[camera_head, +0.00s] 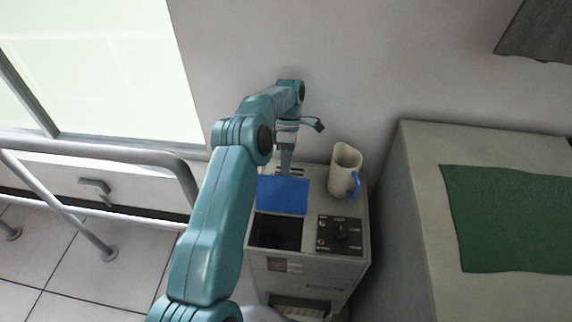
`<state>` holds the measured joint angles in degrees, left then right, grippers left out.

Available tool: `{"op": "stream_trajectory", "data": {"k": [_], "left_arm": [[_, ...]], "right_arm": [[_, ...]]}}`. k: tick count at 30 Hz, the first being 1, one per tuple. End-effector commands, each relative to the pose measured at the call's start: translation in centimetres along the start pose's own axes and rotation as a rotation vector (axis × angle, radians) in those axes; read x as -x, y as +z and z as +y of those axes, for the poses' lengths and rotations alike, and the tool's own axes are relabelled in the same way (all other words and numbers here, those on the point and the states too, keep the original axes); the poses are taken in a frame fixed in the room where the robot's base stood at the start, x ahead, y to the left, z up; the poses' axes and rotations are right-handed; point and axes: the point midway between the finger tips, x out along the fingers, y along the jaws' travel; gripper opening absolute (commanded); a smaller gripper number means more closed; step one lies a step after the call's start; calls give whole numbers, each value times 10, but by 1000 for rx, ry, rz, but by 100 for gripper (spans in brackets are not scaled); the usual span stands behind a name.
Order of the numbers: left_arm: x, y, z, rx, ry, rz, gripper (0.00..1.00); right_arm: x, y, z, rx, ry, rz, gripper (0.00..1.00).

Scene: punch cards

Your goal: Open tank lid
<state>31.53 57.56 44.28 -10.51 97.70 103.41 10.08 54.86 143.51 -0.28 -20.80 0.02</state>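A grey box-shaped machine (325,281) stands against the wall. A blue flat panel (283,196), which looks like the tank lid, is on its top, with a dark rectangular opening (275,234) in front of it. I cannot tell how far the panel is tilted. My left arm reaches over from the lower left, and my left gripper (286,160) points down at the back edge of the blue panel. Its fingers are small and seen edge-on, so I cannot tell whether they are open or touch the panel. My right gripper is out of view.
A beige pitcher (345,172) with a blue handle stands on the machine's back right. A control panel with a dark knob (341,234) is at the front right. A metal railing (130,155) runs at the left. A grey block (420,200) with a green cloth (510,220) stands at the right.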

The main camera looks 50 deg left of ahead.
Motion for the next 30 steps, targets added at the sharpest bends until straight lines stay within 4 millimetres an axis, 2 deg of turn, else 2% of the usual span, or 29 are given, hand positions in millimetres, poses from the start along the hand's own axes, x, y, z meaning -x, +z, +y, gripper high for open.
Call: {"op": "stream_trajectory", "data": {"k": [1, 4, 6, 7, 17, 23, 30], "left_arm": [[-35, -2, 0, 5, -81, 16, 0], [-35, -1, 0, 5, -82, 16, 0], [-35, -1, 0, 4, -82, 16, 27], [-35, -1, 0, 3, -80, 16, 36], [-26, 0, -3, -2, -69, 14, 36], [2, 1, -18, -3, -64, 13, 36], [60, 2, -52, -2, -66, 13, 36]], "right_arm": [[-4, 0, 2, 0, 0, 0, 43], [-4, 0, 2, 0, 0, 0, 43], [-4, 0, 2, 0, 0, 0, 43], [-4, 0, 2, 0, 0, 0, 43], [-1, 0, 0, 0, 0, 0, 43], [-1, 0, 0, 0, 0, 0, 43], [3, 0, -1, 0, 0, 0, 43]]}}
